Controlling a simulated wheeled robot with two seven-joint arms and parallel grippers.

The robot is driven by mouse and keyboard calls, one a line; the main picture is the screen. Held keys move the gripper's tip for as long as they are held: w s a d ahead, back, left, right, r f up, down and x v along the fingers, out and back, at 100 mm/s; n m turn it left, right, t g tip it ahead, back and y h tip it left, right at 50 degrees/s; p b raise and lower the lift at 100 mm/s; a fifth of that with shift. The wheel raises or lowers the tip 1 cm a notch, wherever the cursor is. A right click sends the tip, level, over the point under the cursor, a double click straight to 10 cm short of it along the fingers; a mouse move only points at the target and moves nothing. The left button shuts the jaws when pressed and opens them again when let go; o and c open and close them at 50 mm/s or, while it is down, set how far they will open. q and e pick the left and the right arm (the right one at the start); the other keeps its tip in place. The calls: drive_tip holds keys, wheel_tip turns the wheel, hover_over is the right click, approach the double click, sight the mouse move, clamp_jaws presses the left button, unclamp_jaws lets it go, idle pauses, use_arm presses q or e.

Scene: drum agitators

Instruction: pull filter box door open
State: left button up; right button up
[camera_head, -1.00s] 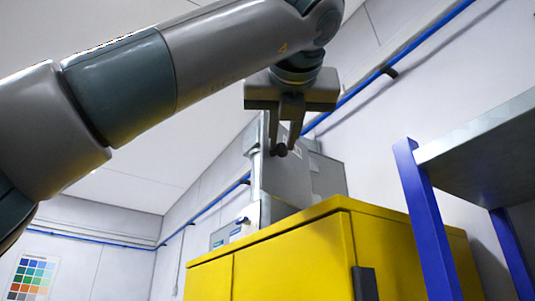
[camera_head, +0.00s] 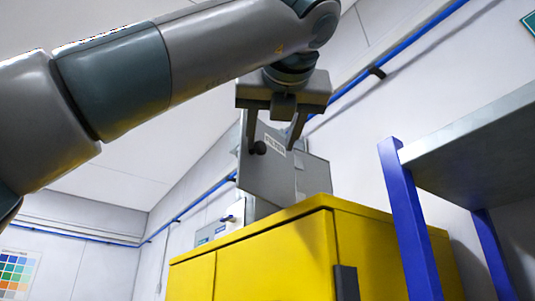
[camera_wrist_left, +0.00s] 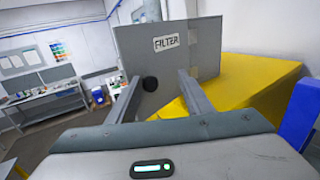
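The grey filter box (camera_head: 314,174) stands on top of the yellow cabinet. Its door (camera_head: 268,180), a flat grey panel with a FILTER label, stands swung out at an angle from the box. A round black knob (camera_head: 260,147) sits on the door's face. My left gripper (camera_head: 271,148) is in front of the door, fingers spread wide. In the left wrist view the knob (camera_wrist_left: 150,83) lies between the open fingers, nearer the left one, and the gripper does not grasp it. My right gripper is in neither view.
The yellow cabinet (camera_head: 275,262) fills the space below the box. A blue-legged rack with a grey shelf (camera_head: 478,145) stands at the right. A blue pipe (camera_head: 400,55) runs along the wall. A workbench (camera_wrist_left: 50,103) shows at the left in the wrist view.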

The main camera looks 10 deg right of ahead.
use_arm(q)
drive_tip(key=shift+d+f, duration=0.2)
drive_tip(key=shift+f, duration=0.15)
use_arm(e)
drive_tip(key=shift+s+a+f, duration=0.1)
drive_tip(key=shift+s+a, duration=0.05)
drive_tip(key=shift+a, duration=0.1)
